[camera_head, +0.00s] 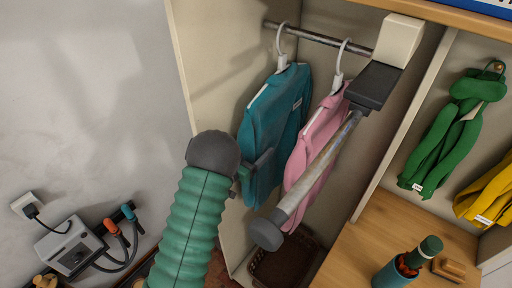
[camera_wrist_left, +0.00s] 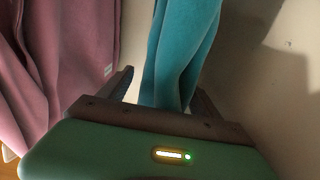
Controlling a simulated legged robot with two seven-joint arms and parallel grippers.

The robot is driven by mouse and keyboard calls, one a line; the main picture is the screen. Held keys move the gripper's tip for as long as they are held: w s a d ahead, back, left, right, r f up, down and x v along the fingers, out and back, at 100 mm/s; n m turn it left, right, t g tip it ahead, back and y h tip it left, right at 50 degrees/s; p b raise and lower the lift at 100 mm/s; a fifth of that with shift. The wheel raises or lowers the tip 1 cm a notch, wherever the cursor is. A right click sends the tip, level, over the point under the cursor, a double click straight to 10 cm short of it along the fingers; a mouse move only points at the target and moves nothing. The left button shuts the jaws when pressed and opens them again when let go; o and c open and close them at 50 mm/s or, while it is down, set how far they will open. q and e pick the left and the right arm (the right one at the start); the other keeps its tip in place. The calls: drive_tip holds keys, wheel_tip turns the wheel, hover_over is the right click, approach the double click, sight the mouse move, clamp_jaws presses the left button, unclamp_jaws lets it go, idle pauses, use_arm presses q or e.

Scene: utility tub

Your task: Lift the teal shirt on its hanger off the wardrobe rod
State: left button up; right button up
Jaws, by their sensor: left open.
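The teal shirt (camera_head: 275,115) hangs on a white hanger (camera_head: 282,50), whose hook is over the wardrobe rod (camera_head: 318,36). My left gripper (camera_head: 257,168) is at the lower part of the shirt, partly hidden by my arm. In the left wrist view, the open fingers of my left gripper (camera_wrist_left: 163,86) stand on either side of the lower teal cloth (camera_wrist_left: 178,50). Whether either finger touches the cloth cannot be told. The hanger is outside the wrist view. My right gripper is not in view.
A pink shirt (camera_head: 318,140) hangs close to the right of the teal one; it fills the left of the wrist view (camera_wrist_left: 65,60). A metal bar (camera_head: 322,165) with a grey end slants in front of it. The wardrobe's side wall (camera_head: 205,75) is close on the left.

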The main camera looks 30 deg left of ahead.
use_arm(q)
drive_tip(key=shift+w, duration=0.1)
drive_tip(key=shift+c, duration=0.4)
drive_tip(key=shift+a+f, duration=0.1)
drive_tip(key=shift+a, duration=0.05)
drive_tip(key=c, duration=0.5)
clamp_jaws()
drive_tip(key=shift+r+p, duration=1)
drive_tip(key=shift+r, duration=0.65)
drive_tip(key=s+a, duration=0.1)
drive_tip(key=s, duration=0.9)
drive_tip(key=shift+a+b, duration=0.15)
drive_tip(key=shift+b, duration=0.3)
